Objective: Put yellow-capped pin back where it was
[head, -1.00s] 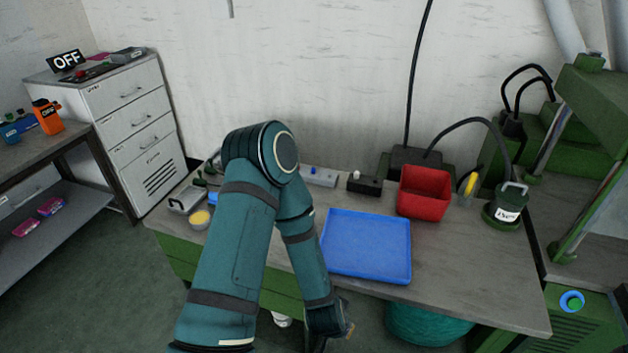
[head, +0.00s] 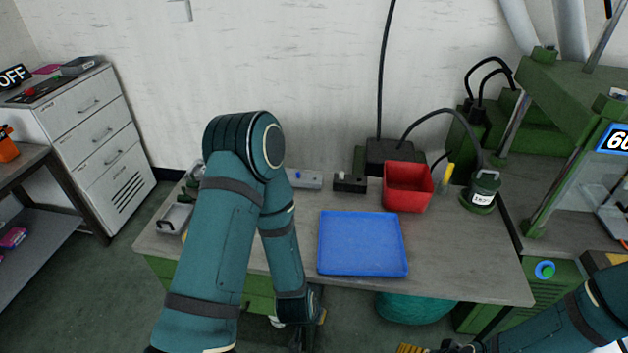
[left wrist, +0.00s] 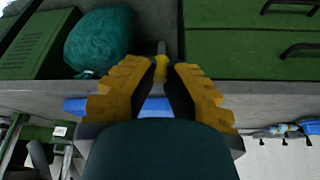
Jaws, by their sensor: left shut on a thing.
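My left gripper (head: 319,314) hangs in front of the table's front edge in the head view, partly hidden by its own wrist. In the left wrist view, its yellow fingers (left wrist: 160,68) are closed on a small grey pin with a yellow part (left wrist: 161,48), which I take as the yellow-capped pin. A grey block (head: 308,181) with a blue-capped pin (head: 297,174) stands at the back of the table. A black block (head: 350,184) with a white-topped piece is to its right. My right gripper (head: 412,348) shows only partly at the bottom edge; its opening cannot be made out.
A blue tray (head: 362,272) lies mid-table, with a red bin (head: 408,200) behind it. A green pot (head: 482,193) and a yellow-handled thing (head: 447,175) stand right of the bin. A green press (head: 560,110) is at right. The table's right front is bare.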

